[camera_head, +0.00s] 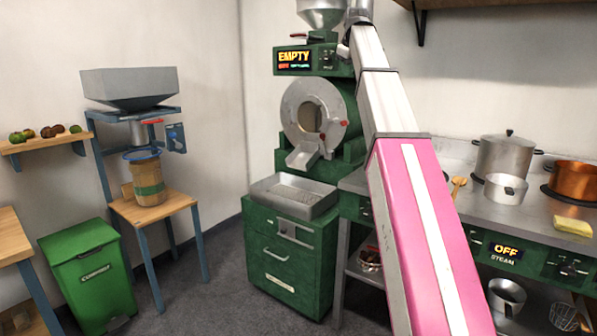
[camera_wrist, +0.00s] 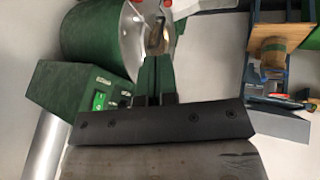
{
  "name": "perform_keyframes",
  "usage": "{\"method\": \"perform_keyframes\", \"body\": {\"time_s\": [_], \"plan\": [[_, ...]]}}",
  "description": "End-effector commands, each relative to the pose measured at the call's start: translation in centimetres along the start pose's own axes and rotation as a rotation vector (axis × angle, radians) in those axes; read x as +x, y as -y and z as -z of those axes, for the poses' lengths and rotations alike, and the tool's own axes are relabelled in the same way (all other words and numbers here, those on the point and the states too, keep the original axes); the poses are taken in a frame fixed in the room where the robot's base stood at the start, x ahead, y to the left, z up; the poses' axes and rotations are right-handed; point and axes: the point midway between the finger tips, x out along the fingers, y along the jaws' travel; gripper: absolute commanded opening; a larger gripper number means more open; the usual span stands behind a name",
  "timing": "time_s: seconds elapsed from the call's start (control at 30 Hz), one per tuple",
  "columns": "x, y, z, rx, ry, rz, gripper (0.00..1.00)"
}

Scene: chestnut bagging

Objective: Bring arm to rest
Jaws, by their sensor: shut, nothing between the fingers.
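My pink and white arm (camera_head: 415,210) reaches up and away across the head view, in front of the green roaster. Its far end is near the top edge, and I cannot make out my fingers there. In the wrist view my gripper (camera_wrist: 156,62) is shut, its two green fingers side by side with nothing seen between them. The roaster's metal drum front (camera_wrist: 135,35) lies beyond the fingertips. I cannot tell how far apart they are.
The green roaster (camera_head: 345,95) shows an EMPTY sign. A hopper stand (camera_head: 130,85) with a sack (camera_head: 149,180) below it stands left; the stand also shows in the wrist view (camera_wrist: 280,125). A green bin (camera_head: 85,265) is front left. Pots line the counter at right, below a wall shelf (camera_head: 480,5).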

Motion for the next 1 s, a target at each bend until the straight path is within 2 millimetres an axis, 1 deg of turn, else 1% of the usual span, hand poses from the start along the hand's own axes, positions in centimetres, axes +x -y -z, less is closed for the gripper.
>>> {"method": "perform_keyframes", "body": {"time_s": [0.03,0.17,0.2,0.27,0.3,0.37,0.4,0.47,0.5,0.67,0.7,0.9,1.0], "plan": [[2.0,0.8,-1.1,0.015,0.010,0.008,0.00],[7.7,2.8,-3.6,0.063,0.040,0.031,0.00],[9.5,3.5,-4.4,0.081,0.050,0.037,0.00],[12.0,4.5,-5.7,0.105,0.064,0.047,0.00],[13.7,5.2,-6.6,0.120,0.074,0.053,0.00],[16.0,6.3,-7.9,0.145,0.088,0.062,0.00],[17.6,7.0,-8.8,0.161,0.098,0.068,0.00],[19.8,8.2,-10.3,0.185,0.114,0.077,0.00],[21.3,9.0,-11.3,0.201,0.124,0.082,0.00],[26.7,12.4,-15.4,0.265,0.166,0.102,0.00],[27.9,13.3,-16.4,0.280,0.177,0.107,0.00],[33.2,17.5,-21.6,0.353,0.228,0.127,0.00],[35.4,19.7,-24.1,0.390,0.253,0.135,0.00]]}}
